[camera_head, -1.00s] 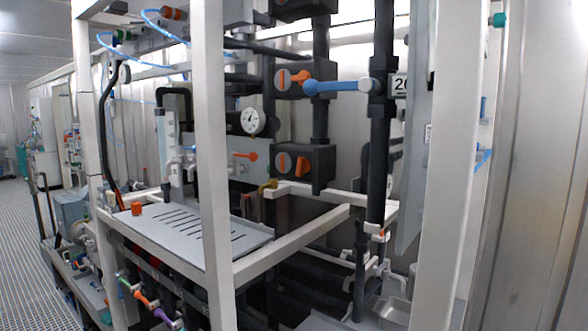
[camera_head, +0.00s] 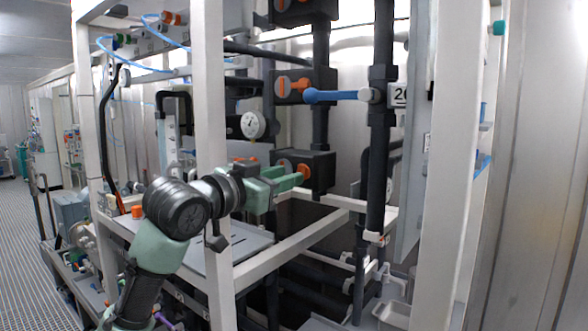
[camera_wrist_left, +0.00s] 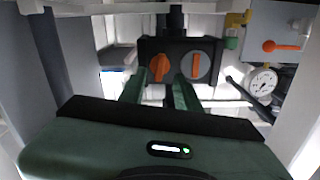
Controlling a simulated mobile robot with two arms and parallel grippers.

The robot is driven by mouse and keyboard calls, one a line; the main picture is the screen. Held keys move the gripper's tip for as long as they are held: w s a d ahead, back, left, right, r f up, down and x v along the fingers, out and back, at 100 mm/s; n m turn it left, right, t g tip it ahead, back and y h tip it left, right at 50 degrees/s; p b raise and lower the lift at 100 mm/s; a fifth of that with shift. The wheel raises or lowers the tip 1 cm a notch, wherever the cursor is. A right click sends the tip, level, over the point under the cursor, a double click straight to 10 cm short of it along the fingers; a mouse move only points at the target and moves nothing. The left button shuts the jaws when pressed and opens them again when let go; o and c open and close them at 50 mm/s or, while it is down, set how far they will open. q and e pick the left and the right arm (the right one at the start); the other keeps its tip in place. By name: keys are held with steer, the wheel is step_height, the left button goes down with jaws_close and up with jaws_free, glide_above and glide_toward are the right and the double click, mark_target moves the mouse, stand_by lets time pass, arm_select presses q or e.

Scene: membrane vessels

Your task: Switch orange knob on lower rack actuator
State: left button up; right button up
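The lower rack actuator (camera_head: 322,160) is a black box on the dark pipe column. Its face shows two round discs in the left wrist view, where it appears upside down (camera_wrist_left: 179,45). One is a grey disc with a narrow orange bar (camera_wrist_left: 196,66). The other carries the wider orange knob (camera_wrist_left: 160,67), which also shows at the fingertips in the head view (camera_head: 303,168). My left gripper (camera_head: 297,178) is at the actuator face. In the left wrist view its fingers (camera_wrist_left: 158,84) are apart, with the orange knob between the tips; contact cannot be told. My right gripper is out of view.
A similar actuator (camera_head: 316,86) with a blue handle (camera_head: 340,96) sits above. My left arm passes around a white upright post (camera_head: 212,80) and over a slotted grey tray (camera_head: 255,241). A gauge (camera_head: 253,125) and an orange lever (camera_wrist_left: 281,46) are nearby.

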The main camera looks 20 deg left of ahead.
arm_select(q)
steer(key=x, duration=0.3)
steer(key=shift+w+d+p, duration=0.1)
steer(key=shift+w+p, duration=0.15)
steer(key=shift+p, duration=0.15)
steer(key=shift+c, duration=0.3)
jaws_close()
